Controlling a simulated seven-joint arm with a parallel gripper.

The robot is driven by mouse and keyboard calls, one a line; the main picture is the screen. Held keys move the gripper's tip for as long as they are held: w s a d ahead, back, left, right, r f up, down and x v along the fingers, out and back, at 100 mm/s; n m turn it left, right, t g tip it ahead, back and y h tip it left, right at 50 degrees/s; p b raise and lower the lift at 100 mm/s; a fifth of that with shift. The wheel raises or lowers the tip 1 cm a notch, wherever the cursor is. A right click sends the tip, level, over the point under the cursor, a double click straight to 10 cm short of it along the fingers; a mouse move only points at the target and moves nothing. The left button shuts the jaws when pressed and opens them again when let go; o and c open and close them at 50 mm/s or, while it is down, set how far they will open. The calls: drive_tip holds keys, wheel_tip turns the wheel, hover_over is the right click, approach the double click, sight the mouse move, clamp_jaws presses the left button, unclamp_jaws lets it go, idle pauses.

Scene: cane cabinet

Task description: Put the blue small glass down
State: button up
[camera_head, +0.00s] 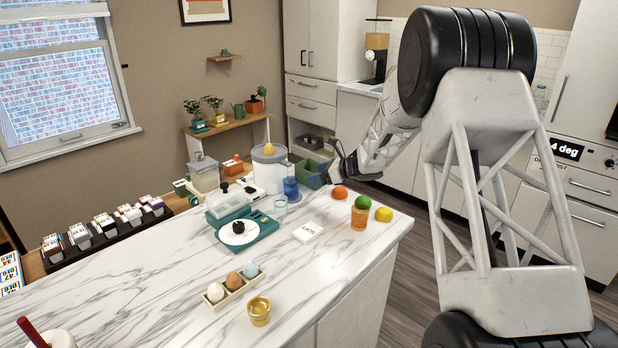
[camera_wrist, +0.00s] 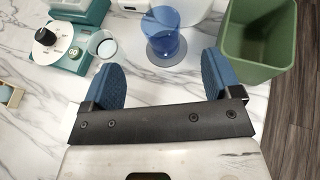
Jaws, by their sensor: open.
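The blue small glass (camera_head: 291,187) stands upright on the marble counter, in front of the white juicer. In the wrist view the blue glass (camera_wrist: 164,38) is centred just beyond the fingertips, with a grey-blue round patch beneath it; I cannot tell whether that is a coaster or its shadow. My gripper (camera_wrist: 162,78) is open, with two blue pads spread apart and nothing between them. The glass looks clear of both pads. In the head view my gripper (camera_head: 319,177) is just right of the glass, partly confused with the green bin behind.
A green bin (camera_wrist: 258,50) stands close to the right pad. A clear glass (camera_wrist: 102,44) and a teal scale (camera_wrist: 72,45) are to the left. An orange glass (camera_head: 359,217), fruit and a white card (camera_head: 308,232) are on the counter. The counter's front middle is fairly clear.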

drive_tip(key=shift+s+d+r, duration=0.25)
drive_tip(key=shift+d, duration=0.3)
idle(0.4)
